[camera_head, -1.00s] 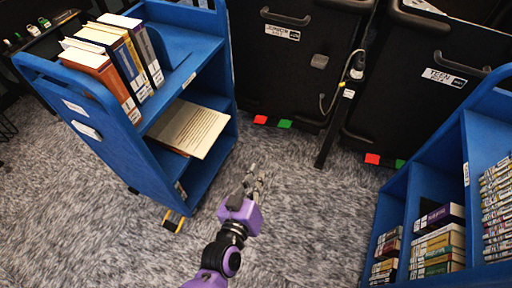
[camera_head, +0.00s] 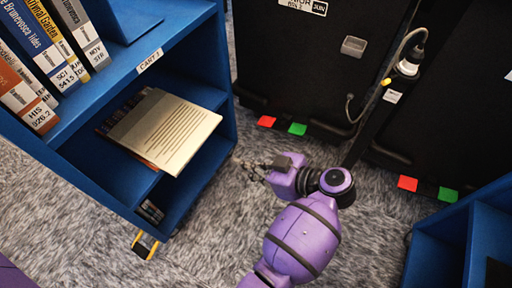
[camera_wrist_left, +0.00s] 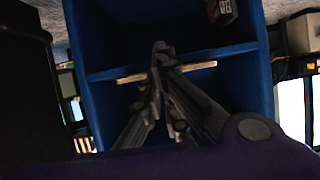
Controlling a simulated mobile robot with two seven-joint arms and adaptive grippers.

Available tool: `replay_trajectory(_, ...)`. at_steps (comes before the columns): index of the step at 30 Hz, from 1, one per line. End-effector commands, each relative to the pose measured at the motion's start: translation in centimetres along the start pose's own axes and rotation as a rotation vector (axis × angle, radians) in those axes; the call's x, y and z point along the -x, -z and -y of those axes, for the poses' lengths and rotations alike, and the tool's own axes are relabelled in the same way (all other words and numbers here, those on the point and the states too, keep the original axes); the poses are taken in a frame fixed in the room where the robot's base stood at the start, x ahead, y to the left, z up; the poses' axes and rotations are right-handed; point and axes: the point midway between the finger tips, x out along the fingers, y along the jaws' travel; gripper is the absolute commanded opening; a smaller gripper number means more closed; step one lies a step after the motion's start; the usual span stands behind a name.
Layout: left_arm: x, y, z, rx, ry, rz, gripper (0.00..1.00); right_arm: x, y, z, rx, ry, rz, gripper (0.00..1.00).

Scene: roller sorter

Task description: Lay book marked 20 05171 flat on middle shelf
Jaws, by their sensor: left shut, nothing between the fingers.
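A beige book with printed lines on its cover (camera_head: 172,130) lies flat on the middle shelf (camera_head: 207,160) of the blue cart, on top of other flat books. Its front edge reaches toward the shelf's open side. I cannot read the mark 20 05171 on any book. My left gripper (camera_head: 250,170) is shut and empty, just outside the cart, apart from the book. In the left wrist view its closed fingers (camera_wrist_left: 160,52) point at the shelf, with a thin pale book edge (camera_wrist_left: 200,67) behind them. My right gripper is not in view.
Upright books (camera_head: 50,45) stand on the cart's top shelf, above a CART 1 label (camera_head: 150,60). Black bins (camera_head: 300,60) with red and green floor markers stand behind. Another blue cart (camera_head: 450,240) is at the lower right. Carpet lies open between.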

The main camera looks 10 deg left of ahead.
Motion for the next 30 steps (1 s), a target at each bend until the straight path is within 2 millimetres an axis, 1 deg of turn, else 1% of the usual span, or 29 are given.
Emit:
replay_trajectory(5,-1.2,0.5,-0.1,-0.010,-0.002,-0.003,0.00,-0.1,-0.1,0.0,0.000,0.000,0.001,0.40)
replay_trajectory(21,-8.1,3.8,-0.2,-0.007,-0.005,-0.005,0.00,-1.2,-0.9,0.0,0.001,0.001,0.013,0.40)
replay_trajectory(25,-9.2,4.4,-0.2,-0.008,-0.005,-0.004,0.00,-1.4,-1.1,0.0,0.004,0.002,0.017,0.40)
replay_trajectory(30,-9.8,4.8,-0.2,-0.009,-0.005,-0.004,0.00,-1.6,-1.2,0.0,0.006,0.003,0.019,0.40)
